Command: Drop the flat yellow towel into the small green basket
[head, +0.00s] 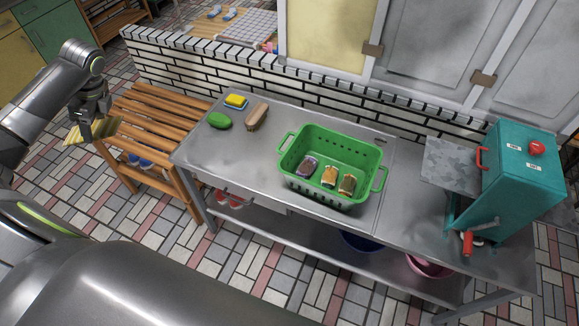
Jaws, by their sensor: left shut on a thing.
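My left gripper (95,126) is at the left of the head view, shut on the yellow towel (78,134). The towel looks flat and pale yellow, and sticks out on the left side of the fingers. The gripper partly hides it. The gripper and towel appear over the left end of the wooden slatted rack, well left of the basket. The green basket (358,154) stands upright on the metal table, with slotted walls and a handle at each end. It holds three small jar-like items (329,177) on its floor. My right gripper is not in view.
The metal table (287,114) also bears a green oval item (219,121), a brush (257,115) and a yellow-and-blue sponge (236,101) left of the basket. A teal machine (525,180) stands at the right end. The wooden rack (160,118) adjoins the table. A low brick wall (200,70) runs behind.

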